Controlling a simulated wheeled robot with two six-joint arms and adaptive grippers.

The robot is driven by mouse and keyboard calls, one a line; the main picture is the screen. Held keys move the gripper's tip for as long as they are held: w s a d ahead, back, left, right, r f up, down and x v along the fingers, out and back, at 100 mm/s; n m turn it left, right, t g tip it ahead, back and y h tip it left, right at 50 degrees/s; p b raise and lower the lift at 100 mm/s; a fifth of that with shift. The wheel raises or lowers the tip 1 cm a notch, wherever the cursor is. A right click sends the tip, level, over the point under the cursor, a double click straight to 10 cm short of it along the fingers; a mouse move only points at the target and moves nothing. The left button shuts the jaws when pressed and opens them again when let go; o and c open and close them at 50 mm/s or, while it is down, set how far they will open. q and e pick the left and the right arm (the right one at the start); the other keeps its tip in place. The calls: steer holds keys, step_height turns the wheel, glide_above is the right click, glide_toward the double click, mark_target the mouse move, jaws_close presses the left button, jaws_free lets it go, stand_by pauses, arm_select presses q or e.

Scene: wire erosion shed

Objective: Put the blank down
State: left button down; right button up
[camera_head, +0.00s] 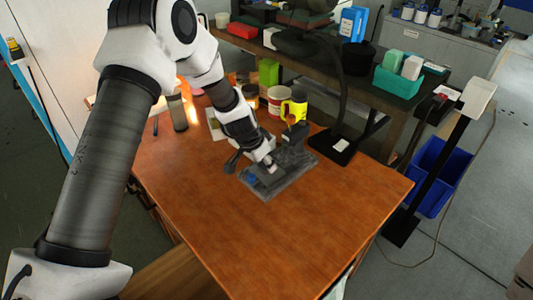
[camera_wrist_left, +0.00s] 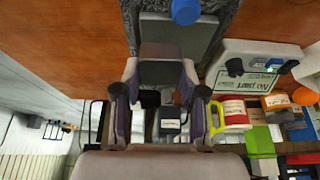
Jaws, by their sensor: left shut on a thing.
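The blank (camera_wrist_left: 161,66) is a dark grey block between the fingertips of my left gripper (camera_wrist_left: 160,85) in the left wrist view. The gripper is shut on it. In the head view my left gripper (camera_head: 268,163) points down over a grey stone-like base (camera_head: 290,178) on the wooden table, and the blank is too small to make out there. Beyond the blank in the wrist view is a flat grey plate (camera_wrist_left: 178,32) with a blue knob (camera_wrist_left: 186,11). I cannot tell whether the blank touches the plate. My right gripper is in neither view.
A yellow mug (camera_head: 295,106), a white and red tin (camera_head: 277,98) and a black lamp base (camera_head: 332,147) stand behind the stone base. The front and right of the wooden table (camera_head: 330,220) are clear. A blue bin (camera_head: 440,176) is on the floor at right.

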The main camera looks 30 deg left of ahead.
arm_select(q)
steer(key=w, duration=0.1)
steer(key=w+a, duration=0.1)
steer(key=w, duration=0.1)
steer(key=shift+w+a+f+p, duration=0.1)
steer(key=shift+a+f+p, duration=0.05)
steer(key=shift+f+p, duration=0.25)
step_height(320, 180, down, 3)
steer(key=shift+b, duration=0.5)
steer(key=shift+f, duration=0.25)
steer(key=c, duration=0.7)
jaws_free()
steer(key=shift+o, duration=0.2)
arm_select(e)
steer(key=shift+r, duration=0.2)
